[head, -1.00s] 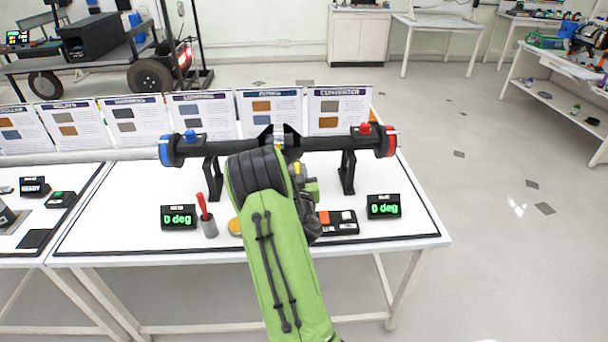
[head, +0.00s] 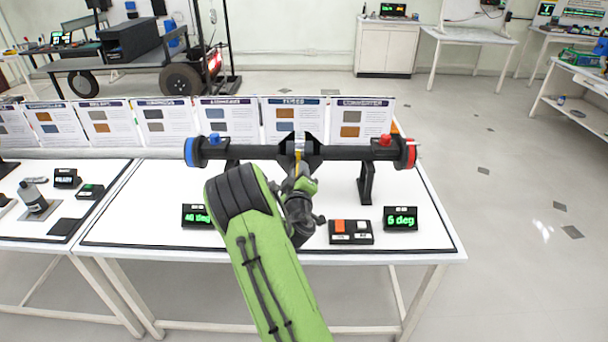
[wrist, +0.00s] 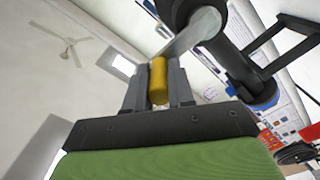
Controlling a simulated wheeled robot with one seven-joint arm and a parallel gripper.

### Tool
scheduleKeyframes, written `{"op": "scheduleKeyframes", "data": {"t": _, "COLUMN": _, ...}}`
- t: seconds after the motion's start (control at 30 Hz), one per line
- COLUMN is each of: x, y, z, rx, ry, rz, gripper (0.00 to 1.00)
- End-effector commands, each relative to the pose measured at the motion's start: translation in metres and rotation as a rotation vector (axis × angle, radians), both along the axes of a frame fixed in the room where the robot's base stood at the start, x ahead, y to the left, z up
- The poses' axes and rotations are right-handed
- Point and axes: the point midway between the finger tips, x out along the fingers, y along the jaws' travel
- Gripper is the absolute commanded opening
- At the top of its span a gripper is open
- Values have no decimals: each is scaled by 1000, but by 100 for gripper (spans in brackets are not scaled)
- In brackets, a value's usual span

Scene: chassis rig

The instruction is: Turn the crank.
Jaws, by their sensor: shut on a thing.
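The crank has a yellow grip (wrist: 158,80) on a pale grey lever (wrist: 192,35) in the wrist view. My gripper (wrist: 157,88) is shut on the yellow grip, one dark finger on each side. In the head view the crank (head: 298,150) is at the middle of a black horizontal shaft (head: 345,153), with my gripper (head: 297,172) just below it, partly hidden by my green arm. The shaft has a blue left end (head: 191,152) and a red right end (head: 410,152). The left display (head: 196,216) reads about 40 deg, partly covered; the right display (head: 401,218) reads about 6 deg.
Dark stands (head: 366,185) hold up the shaft. Upright cards (head: 230,120) line the back edge. Open floor lies to the right.

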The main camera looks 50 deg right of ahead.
Motion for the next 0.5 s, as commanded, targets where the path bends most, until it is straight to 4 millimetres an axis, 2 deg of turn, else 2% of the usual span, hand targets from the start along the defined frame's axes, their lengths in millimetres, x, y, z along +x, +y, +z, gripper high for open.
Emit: {"op": "scheduleKeyframes", "data": {"t": 0.5, "x": 5, "y": 4, "z": 0, "rx": -49, "ry": 57, "rz": 3, "gripper": 0}}
